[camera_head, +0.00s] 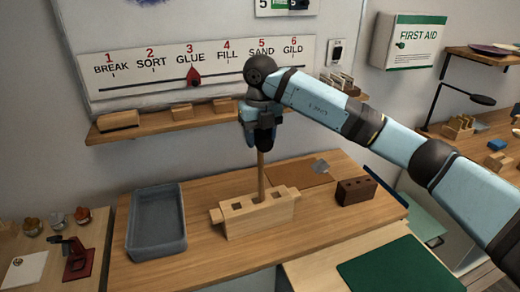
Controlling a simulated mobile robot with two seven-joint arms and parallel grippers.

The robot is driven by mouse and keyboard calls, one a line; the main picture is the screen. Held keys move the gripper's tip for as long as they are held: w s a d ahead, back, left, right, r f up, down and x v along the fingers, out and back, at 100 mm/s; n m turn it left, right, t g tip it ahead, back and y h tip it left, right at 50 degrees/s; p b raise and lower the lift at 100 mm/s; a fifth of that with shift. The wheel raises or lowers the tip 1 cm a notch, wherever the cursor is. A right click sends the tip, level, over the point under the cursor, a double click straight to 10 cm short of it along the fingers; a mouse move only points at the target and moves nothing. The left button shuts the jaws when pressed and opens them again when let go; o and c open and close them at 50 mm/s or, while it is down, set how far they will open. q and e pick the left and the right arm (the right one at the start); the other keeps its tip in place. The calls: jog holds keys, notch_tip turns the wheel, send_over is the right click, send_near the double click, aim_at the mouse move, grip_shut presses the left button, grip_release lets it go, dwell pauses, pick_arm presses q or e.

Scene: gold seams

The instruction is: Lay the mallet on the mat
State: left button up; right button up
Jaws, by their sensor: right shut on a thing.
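My right gripper (262,132) is shut on the upper end of a thin upright wooden handle, which I take for the mallet (261,178). The handle runs straight down to a pale wooden block with square openings (258,222) on the bench. I cannot tell whether the handle is set into the block, and no separate mallet head can be made out. A dark green mat (398,268) lies flat at the front right, its surface bare in view. My left gripper is not in view.
A blue-grey tray (158,222) stands left of the block. A dark brown block with holes (356,191) and a flat brown board (300,173) are to the right. A wall shelf (165,127) with small wooden pieces is behind my gripper.

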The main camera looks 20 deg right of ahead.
notch_tip(320, 180, down, 4)
jog(key=shift+r, duration=0.1)
jog(key=shift+f, duration=0.2)
jog(key=o, duration=1)
jog(key=shift+o, duration=0.2)
notch_tip(320, 180, up, 14)
jog(key=shift+s+f+b, duration=0.1)
jog(key=shift+f+b, duration=0.05)
jog(key=shift+b, duration=0.35)
jog(key=shift+s+f, duration=0.1)
